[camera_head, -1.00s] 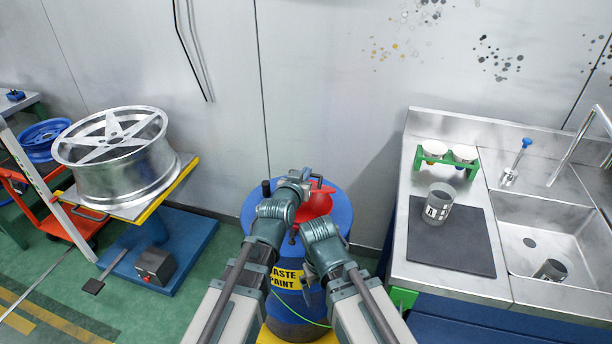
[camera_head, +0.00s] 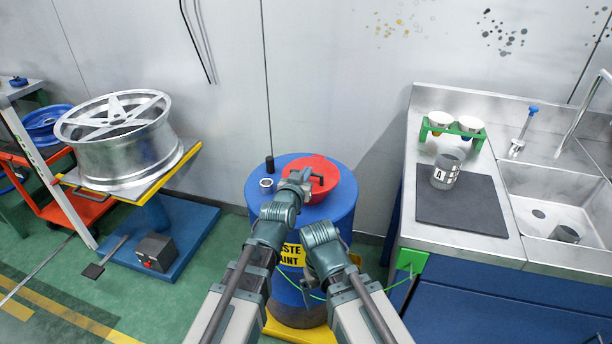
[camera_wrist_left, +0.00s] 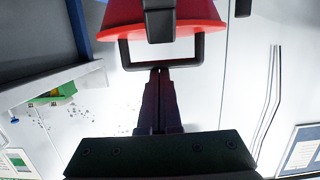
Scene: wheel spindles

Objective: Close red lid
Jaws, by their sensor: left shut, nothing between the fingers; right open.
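The red lid (camera_head: 336,177) sits on top of the blue barrel (camera_head: 330,222) and shows as a round red disc with a dark handle. My left gripper (camera_head: 305,180) is over the lid's left part, at the handle. In the left wrist view its dark fingers (camera_wrist_left: 160,75) are shut and empty, with their tips at the lower bar of the black handle (camera_wrist_left: 190,62).
A black cap (camera_head: 269,164) and a small round opening (camera_head: 267,184) are on the barrel top. A steel sink counter (camera_head: 400,235) stands at the right. A wheel rim (camera_head: 118,150) on a stand is at the left. The wall is close behind the barrel.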

